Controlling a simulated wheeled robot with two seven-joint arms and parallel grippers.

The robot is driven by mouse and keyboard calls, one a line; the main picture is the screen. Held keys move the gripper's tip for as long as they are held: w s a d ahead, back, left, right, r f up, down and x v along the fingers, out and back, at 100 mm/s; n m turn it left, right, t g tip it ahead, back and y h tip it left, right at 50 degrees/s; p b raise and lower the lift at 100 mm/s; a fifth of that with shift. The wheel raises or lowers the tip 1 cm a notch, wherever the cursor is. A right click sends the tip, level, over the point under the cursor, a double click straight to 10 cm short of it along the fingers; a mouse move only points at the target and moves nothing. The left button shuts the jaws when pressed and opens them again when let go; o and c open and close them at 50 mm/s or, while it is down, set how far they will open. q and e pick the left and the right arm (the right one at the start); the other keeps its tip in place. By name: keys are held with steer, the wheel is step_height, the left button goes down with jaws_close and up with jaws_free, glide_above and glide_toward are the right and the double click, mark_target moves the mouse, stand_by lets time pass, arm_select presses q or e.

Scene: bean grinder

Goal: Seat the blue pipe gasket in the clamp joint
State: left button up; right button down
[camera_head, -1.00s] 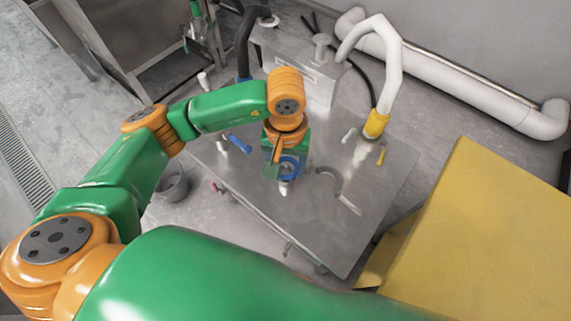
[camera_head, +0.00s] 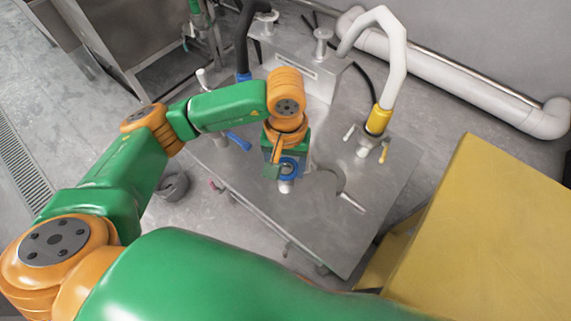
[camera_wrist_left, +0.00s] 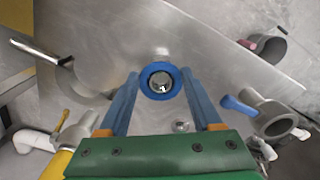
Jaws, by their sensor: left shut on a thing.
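My left gripper (camera_head: 280,165) points down over the metal table. In the left wrist view its two blue fingers are on either side of the blue pipe gasket (camera_wrist_left: 160,80), shut on it. The gasket is a thick blue ring with a shiny round thing visible through its hole. In the head view the gasket (camera_head: 289,170) appears just above a short pale pipe stub (camera_head: 285,186); I cannot tell whether they touch. A grey curved clamp (camera_head: 340,179) with a rod handle lies to its right; it also shows in the left wrist view (camera_wrist_left: 82,95). My right gripper is not in view.
The metal table (camera_head: 330,245) has clear room in front. A blue-handled part (camera_head: 239,141) lies left of the gripper. A white hose with a yellow collar (camera_head: 378,120) rises at the right. A yellow box (camera_head: 490,230) stands right, and a dark round container (camera_head: 172,187) is left.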

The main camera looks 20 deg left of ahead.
arm_select(q)
steer(key=shift+f, duration=0.25)
steer(key=o, duration=1.4)
steer(key=shift+r, duration=0.1)
step_height(320, 180, up, 7)
